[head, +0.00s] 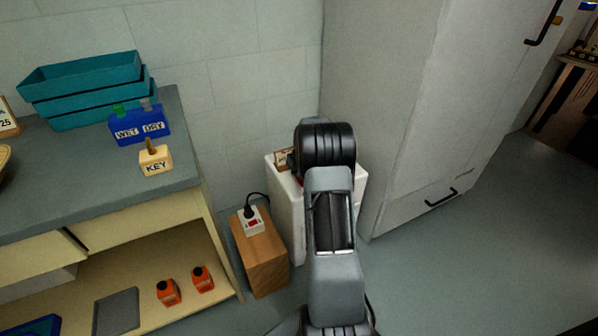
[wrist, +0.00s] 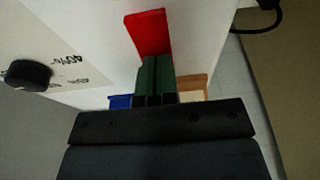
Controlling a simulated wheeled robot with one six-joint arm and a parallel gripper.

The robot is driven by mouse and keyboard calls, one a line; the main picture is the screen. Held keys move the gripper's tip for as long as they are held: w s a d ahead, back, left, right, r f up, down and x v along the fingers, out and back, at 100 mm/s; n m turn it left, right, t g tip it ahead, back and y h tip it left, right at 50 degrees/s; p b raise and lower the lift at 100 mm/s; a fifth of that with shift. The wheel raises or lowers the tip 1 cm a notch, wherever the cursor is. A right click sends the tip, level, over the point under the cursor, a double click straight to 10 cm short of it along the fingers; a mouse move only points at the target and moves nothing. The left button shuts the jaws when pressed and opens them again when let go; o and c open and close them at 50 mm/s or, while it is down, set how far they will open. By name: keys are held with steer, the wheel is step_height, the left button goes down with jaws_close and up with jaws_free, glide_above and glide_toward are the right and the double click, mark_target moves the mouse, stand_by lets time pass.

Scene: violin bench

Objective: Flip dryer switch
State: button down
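The dryer appears to be the white box (head: 285,205) standing on the floor, partly hidden behind my arm in the head view. In the wrist view its white face (wrist: 205,30) carries a red switch-like piece (wrist: 150,32). My gripper (wrist: 156,62) has its dark green fingers side by side with almost no gap. The fingertips are at the lower end of the red piece; I cannot tell whether they touch it. Nothing is visibly held. In the head view my gripper is hidden behind my own wrist.
A black knob (wrist: 28,73) sits beside a "40%" marking. A wooden block (head: 262,255) with a socket (head: 251,221) and black cord stands left of the box. A bench (head: 190,165) is further left, a grey cabinet (head: 385,110) behind right. Floor at right is clear.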

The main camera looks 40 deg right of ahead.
steer(key=shift+s+a+f, duration=0.15)
steer(key=shift+s+a, duration=0.05)
steer(key=shift+s, duration=0.6)
steer(key=shift+r+p, duration=0.3)
steer(key=shift+r, duration=0.1)
steer(key=p+v, duration=0.5)
steer(key=v, duration=0.8)
steer(key=shift+s, duration=0.3)
steer(key=s+a+r+n, duration=0.1)
steer(key=s+a+r, duration=0.2)
steer(key=a, duration=0.4)
steer(key=s+a+r, duration=0.2)
steer(key=s+a, duration=0.2)
steer(key=a, duration=0.4)
steer(key=s+a+r+n, duration=0.1)
steer(key=s+a+r, duration=0.2)
steer(key=a, duration=0.4)
steer(key=s+a+f, duration=0.1)
steer(key=s+a, duration=0.5)
steer(key=s, duration=0.2)
steer(key=shift+y, duration=0.3)
